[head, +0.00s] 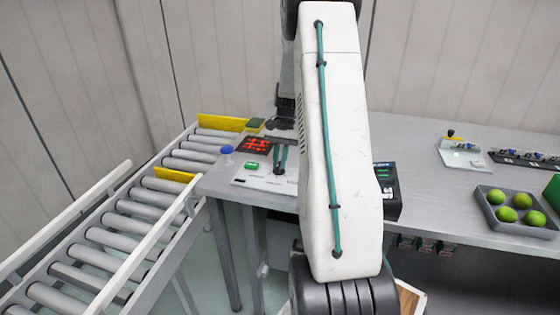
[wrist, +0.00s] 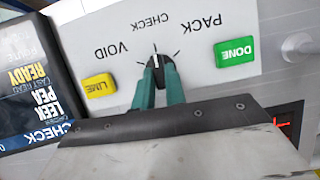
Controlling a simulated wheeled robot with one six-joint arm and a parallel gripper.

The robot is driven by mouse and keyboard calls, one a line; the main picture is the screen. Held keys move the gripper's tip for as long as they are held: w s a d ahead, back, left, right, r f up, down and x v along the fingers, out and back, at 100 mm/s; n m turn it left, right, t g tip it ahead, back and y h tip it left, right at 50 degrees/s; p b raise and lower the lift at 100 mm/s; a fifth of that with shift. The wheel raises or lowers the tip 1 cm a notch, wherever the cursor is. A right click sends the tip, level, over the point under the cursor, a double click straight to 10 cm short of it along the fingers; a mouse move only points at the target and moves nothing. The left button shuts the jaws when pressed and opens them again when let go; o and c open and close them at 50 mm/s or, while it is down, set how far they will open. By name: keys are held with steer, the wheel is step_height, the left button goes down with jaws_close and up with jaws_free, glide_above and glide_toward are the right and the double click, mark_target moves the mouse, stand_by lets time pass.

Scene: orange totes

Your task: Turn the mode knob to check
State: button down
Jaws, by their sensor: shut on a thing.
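The mode knob (wrist: 156,61) is small and black with a white pointer line, on a pale panel (wrist: 110,30) seen upside down in the wrist view. The labels VOID, CHECK and PACK stand around it, and the pointer appears to aim toward the middle mark, by CHECK. My gripper (wrist: 159,70) has its two teal fingers closed on the knob, partly covering it. In the head view my gripper (head: 280,161) is over the panel (head: 262,182), partly behind my arm; the knob cannot be made out there.
A green DONE button (wrist: 235,51) and a yellow LIME button (wrist: 99,86) flank the knob. A dark display (wrist: 35,80) reads READY, LEEK, PEA and CHECK. A roller conveyor (head: 130,222) runs at left; a grey tray (head: 487,207) of green fruit stands at right.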

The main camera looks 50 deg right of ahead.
steer(key=shift+f+n, duration=0.1)
steer(key=shift+n, duration=0.2)
steer(key=c, duration=1.4)
jaws_free()
steer(key=shift+c, duration=0.2)
steer(key=v, duration=0.7)
steer(key=shift+r, duration=0.4)
steer(key=shift+d, duration=0.1)
